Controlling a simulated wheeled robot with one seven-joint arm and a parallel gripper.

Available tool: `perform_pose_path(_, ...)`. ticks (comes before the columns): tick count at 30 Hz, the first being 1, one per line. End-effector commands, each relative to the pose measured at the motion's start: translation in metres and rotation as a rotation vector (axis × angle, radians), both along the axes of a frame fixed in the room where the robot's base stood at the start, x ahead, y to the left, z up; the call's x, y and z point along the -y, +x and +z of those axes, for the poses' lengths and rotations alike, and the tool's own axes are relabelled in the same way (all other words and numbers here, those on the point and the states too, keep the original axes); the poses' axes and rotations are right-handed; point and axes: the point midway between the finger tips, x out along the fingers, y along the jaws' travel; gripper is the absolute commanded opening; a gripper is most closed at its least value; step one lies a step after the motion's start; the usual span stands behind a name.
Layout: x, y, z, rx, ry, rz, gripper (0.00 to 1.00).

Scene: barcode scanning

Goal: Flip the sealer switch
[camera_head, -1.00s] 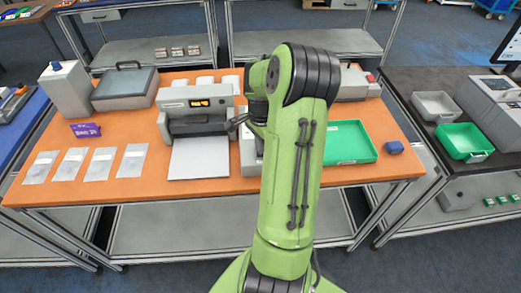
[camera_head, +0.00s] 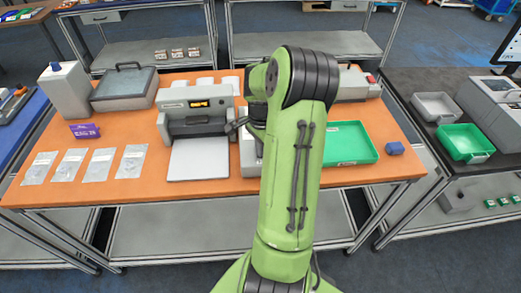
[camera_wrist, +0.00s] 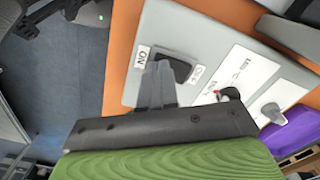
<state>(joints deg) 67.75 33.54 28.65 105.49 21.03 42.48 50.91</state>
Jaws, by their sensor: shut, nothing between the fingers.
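The sealer (camera_head: 199,108) is a grey machine with a lit display, standing on the orange table. In the wrist view its grey side panel (camera_wrist: 150,25) carries a dark rocker switch (camera_wrist: 184,68) between an ON label and an OFF label. My gripper (camera_wrist: 163,66) is shut and empty. Its fingertips are at the ON-side end of the switch and hide part of it; I cannot tell whether they touch it. In the head view my gripper (camera_head: 234,126) is beside the sealer's right side, partly hidden by my arm. Which way the rocker is tilted is unclear.
A purple box (camera_head: 84,131) and several clear bags (camera_head: 99,164) lie on the left of the table. A green tray (camera_head: 349,158) and a blue block (camera_head: 394,148) are on the right.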

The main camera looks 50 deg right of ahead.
Motion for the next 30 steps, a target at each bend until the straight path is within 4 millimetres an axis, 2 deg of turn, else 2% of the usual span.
perform_pose_path(3,0.0,0.0,0.016,0.001,-0.003,0.0,0.0)
perform_pose_path(20,0.0,0.001,0.068,0.002,-0.003,0.001,0.0)
perform_pose_path(30,0.0,0.0,0.067,0.002,-0.002,0.0,0.0)
